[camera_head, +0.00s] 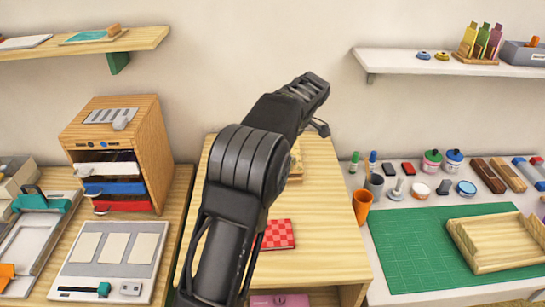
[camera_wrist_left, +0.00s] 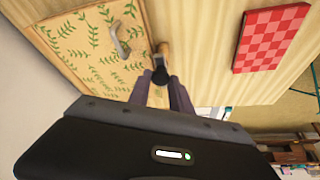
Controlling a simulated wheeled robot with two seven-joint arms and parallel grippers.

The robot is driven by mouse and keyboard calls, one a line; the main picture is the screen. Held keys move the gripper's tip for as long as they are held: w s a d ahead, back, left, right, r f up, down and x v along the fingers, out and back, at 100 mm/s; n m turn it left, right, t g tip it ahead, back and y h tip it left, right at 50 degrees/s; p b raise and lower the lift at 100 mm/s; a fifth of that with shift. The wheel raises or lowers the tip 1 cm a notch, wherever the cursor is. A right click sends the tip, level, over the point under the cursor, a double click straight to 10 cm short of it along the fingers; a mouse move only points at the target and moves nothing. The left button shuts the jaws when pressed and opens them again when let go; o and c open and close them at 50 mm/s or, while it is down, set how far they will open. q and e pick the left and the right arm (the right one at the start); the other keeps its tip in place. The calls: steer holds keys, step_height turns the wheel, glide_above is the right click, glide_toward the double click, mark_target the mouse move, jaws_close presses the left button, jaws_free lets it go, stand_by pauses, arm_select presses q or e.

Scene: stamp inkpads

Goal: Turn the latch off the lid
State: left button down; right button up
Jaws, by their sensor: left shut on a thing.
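In the left wrist view, a wooden lid (camera_wrist_left: 85,60) with a green leaf pattern has a curved grey handle (camera_wrist_left: 119,42). At the lid's edge is a latch (camera_wrist_left: 165,50), a small wooden bar with a dark round end. My left gripper (camera_wrist_left: 164,77) is shut on the latch at its dark end; the fingers partly hide it. In the head view my left arm crosses the middle and covers most of the box, with only a wooden sliver (camera_head: 297,166) showing. The fingertips are hidden there. My right gripper is not in view.
A red checkered block (camera_wrist_left: 270,38) lies beside the lid on the wooden table (camera_head: 335,235). A drawer cabinet (camera_head: 150,135) stands left. Right, an orange cup (camera_head: 362,207) stands near a green mat (camera_head: 450,250) and a wooden tray (camera_head: 500,240).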

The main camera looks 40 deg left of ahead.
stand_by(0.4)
arm_select(q)
steer(key=c, duration=1.2)
jaws_free()
steer(key=shift+r, duration=0.15)
steer(key=shift+w+d+r, duration=0.1)
steer(key=shift+d+r, duration=0.05)
steer(key=shift+r, duration=0.1)
steer(key=p+v, duration=0.5)
steer(key=v, duration=0.2)
